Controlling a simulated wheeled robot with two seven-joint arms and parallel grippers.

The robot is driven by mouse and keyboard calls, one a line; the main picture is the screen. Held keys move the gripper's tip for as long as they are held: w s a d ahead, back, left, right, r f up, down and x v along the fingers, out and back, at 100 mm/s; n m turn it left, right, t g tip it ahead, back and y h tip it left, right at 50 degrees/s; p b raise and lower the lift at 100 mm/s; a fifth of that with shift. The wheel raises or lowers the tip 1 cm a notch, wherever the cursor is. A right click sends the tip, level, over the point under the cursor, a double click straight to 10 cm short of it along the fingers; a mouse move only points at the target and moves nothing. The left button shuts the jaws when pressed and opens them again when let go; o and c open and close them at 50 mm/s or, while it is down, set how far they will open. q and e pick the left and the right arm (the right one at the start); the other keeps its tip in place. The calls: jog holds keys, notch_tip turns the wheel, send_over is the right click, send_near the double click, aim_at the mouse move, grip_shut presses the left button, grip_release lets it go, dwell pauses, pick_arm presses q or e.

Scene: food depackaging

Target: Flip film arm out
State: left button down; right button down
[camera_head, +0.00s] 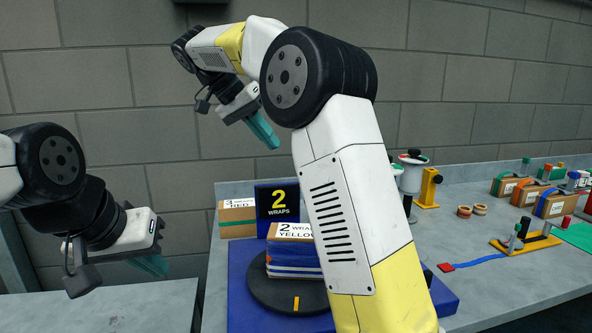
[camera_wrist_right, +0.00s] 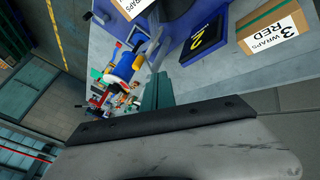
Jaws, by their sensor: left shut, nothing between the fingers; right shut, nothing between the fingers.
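A dark round turntable (camera_head: 275,290) on a blue base (camera_head: 240,310) carries a stack with a "2 WRAPS YELLOW" box (camera_head: 295,232) on top. A white film roll (camera_head: 411,178) on a post stands behind my right arm. I cannot tell for certain which part is the film arm; my right arm covers much of the station. My right gripper (camera_head: 264,132), with teal fingers, is shut and empty, high above the stack and apart from it. Its teal fingers also show in the right wrist view (camera_wrist_right: 158,92). My left gripper (camera_head: 154,265) is shut and empty at the left, left of the station.
A "2 WRAPS" sign (camera_head: 278,205) and a "3 WRAPS RED" box (camera_head: 236,220) stand behind the turntable. A blue strip with a red end (camera_head: 446,267) leads to a yellow fixture (camera_head: 525,243) at right. Several banded boxes (camera_head: 553,203) stand at far right. The left table (camera_head: 130,305) is bare.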

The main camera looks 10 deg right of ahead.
jog(key=s+d+f, duration=0.1)
jog(key=d+f, duration=0.7)
jog(key=d, duration=0.1)
jog(key=shift+d, duration=0.25)
jog(key=shift+s, duration=0.1)
jog(key=s+d+n+t+y, duration=0.2)
jog(key=s+d+n+t, duration=0.2)
jog(key=d+n, duration=0.2)
jog(key=shift+s+n, duration=0.15)
jog(key=shift+n, duration=0.45)
jog(key=shift+d, duration=0.15)
dwell(0.7)
